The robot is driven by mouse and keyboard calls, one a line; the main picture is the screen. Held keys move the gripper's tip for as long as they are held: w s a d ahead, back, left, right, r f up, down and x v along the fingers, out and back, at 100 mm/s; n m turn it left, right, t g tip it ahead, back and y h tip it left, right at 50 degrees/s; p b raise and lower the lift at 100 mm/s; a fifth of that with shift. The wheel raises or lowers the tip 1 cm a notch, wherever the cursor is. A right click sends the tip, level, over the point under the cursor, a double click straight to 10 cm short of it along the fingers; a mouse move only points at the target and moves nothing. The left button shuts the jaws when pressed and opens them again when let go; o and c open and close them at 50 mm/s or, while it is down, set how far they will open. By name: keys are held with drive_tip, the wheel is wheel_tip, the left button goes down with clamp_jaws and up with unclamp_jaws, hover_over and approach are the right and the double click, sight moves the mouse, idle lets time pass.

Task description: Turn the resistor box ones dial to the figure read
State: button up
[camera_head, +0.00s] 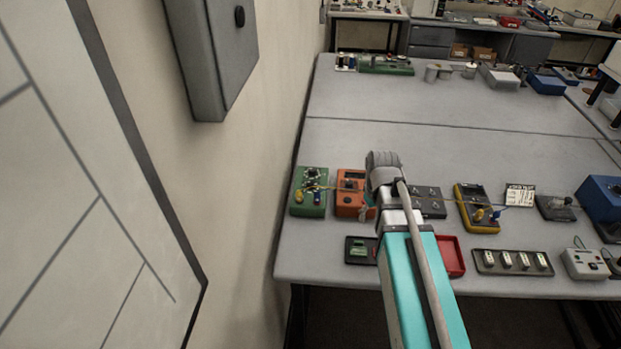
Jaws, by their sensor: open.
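A dark box with several knobs (432,203), which looks like the resistor box, lies on the near bench, just right of my arm. Its left part is hidden behind my wrist. The knobs are too small for me to read any figure, and I cannot tell which is the ones dial. An orange meter (350,206) is left of my wrist and a yellow meter (470,207) is right of the dark box. Their readings are not legible. My arm reaches in from the bottom, over the bench's front edge. My gripper's fingers are hidden behind my wrist.
A green circuit board (308,192) is at the bench's left end. A red tray (450,255), a small black tray (361,250) and a dark strip of modules (513,262) lie along the front. A blue box (602,199) is at right. The bench middle is clear. A wall runs along the left.

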drive_tip(key=w+a+r+n+p, duration=0.45)
drive_tip(key=w+a+n, duration=0.5)
drive_tip(key=w, duration=0.25)
wheel_tip(320, 180, up, 3)
drive_tip(key=n+p, duration=0.2)
drive_tip(key=n, duration=0.5)
hover_over(310, 183)
drive_tip(key=shift+w+f, duration=0.1)
drive_tip(key=shift+f, duration=0.2)
wheel_tip(310, 183, down, 13)
drive_tip(key=b, duration=1.3)
drive_tip(key=shift+f+b, duration=0.2)
drive_tip(key=shift+b, duration=0.2)
